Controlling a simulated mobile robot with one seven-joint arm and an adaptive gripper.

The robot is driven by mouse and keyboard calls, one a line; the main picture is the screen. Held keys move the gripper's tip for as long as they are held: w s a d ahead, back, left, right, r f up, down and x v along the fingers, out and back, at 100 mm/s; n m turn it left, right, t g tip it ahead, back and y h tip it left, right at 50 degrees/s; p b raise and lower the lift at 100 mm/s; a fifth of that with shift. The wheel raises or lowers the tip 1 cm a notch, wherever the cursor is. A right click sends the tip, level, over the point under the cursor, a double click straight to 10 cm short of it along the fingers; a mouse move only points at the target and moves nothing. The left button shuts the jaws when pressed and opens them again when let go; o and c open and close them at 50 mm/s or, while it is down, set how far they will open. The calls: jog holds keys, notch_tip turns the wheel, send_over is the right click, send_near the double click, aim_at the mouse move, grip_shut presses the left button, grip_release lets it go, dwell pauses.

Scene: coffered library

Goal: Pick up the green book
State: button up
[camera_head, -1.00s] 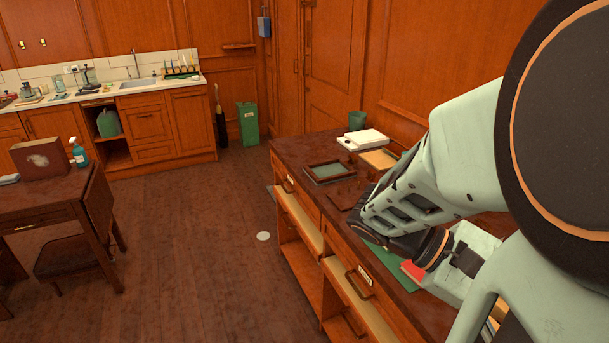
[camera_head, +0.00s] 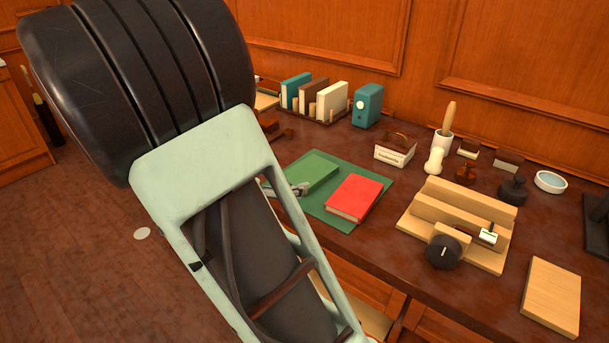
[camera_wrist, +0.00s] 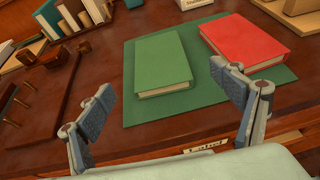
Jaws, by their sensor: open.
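The green book (camera_head: 313,172) lies flat on a green mat (camera_head: 340,220) on the dark desk, to the left of a red book (camera_head: 355,197). In the wrist view the green book (camera_wrist: 163,62) lies ahead of my gripper (camera_wrist: 165,108), between the lines of its two spread fingers. The fingers are open and empty, and neither appears to touch the book. The red book (camera_wrist: 245,40) lies to the right, beyond the right finger. In the head view my arm hides most of my gripper; one fingertip (camera_head: 299,189) shows by the green book's near edge.
Upright books (camera_head: 314,98) stand in a rack behind the mat, beside a teal box (camera_head: 367,106). A wooden jig (camera_head: 460,220) and a wooden board (camera_head: 551,296) lie to the right. A small label holder (camera_head: 394,152) stands behind the red book. Dark wooden pieces (camera_wrist: 55,56) lie left.

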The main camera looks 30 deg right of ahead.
aim_at(309, 171)
jog(key=b+x, duration=0.1)
jog(key=x, duration=0.3)
jog(key=shift+d+f, duration=0.1)
jog(key=shift+d, duration=0.25)
jog(key=x, duration=0.2)
jog(key=b+x, duration=0.1)
jog(key=x, duration=0.2)
jog(key=shift+w+d, duration=0.15)
jog(key=shift+w, duration=0.15)
jog(key=shift+c, duration=0.7)
jog(key=c, duration=1.2)
